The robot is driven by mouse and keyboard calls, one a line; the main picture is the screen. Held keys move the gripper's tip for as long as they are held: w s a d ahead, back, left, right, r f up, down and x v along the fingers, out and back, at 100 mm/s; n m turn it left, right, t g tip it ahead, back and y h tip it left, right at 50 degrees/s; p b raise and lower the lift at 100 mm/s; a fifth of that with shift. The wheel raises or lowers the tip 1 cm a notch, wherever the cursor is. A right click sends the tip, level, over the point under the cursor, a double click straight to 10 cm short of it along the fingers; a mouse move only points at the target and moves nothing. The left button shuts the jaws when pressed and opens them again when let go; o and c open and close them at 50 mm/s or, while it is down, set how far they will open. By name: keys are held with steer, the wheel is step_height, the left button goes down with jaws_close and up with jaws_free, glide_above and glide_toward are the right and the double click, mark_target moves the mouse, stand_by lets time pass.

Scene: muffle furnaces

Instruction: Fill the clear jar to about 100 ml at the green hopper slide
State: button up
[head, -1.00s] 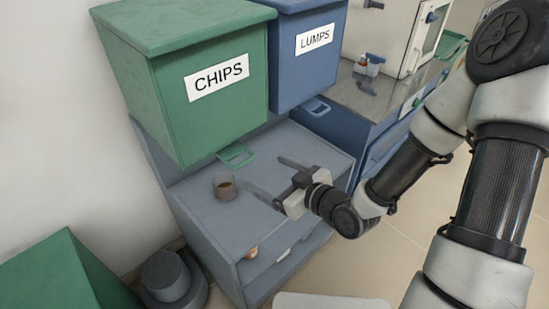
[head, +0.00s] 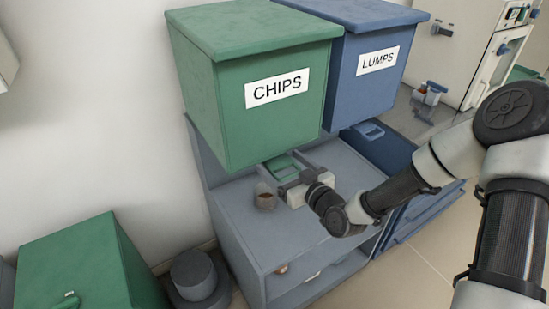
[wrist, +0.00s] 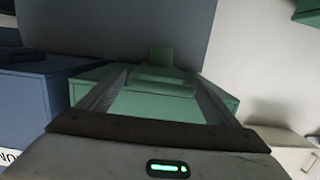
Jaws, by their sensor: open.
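The green hopper (head: 262,90), labelled CHIPS, is at the centre of the head view. Its green slide (head: 283,165) sticks out below its front. My gripper (head: 281,181) is open at the slide, beneath the hopper's lower edge. In the wrist view, my open gripper (wrist: 162,88) has one finger on each side of green slide parts (wrist: 165,82); I cannot tell whether they touch. The clear jar (head: 265,197) stands upright on the grey bench, just left of my gripper, with some brown material low inside. The jar does not show in the wrist view.
The blue LUMPS hopper (head: 372,62) adjoins on the right. The grey bench top (head: 238,212) is clear in front of the jar. A green box (head: 80,265) and a dark round container (head: 194,275) stand on the floor at left. A pale furnace (head: 470,45) stands back right.

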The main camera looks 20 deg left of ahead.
mark_target(279, 162)
steer(key=shift+x, duration=2.35)
steer(key=shift+d, duration=0.1)
steer(key=c, duration=1.2)
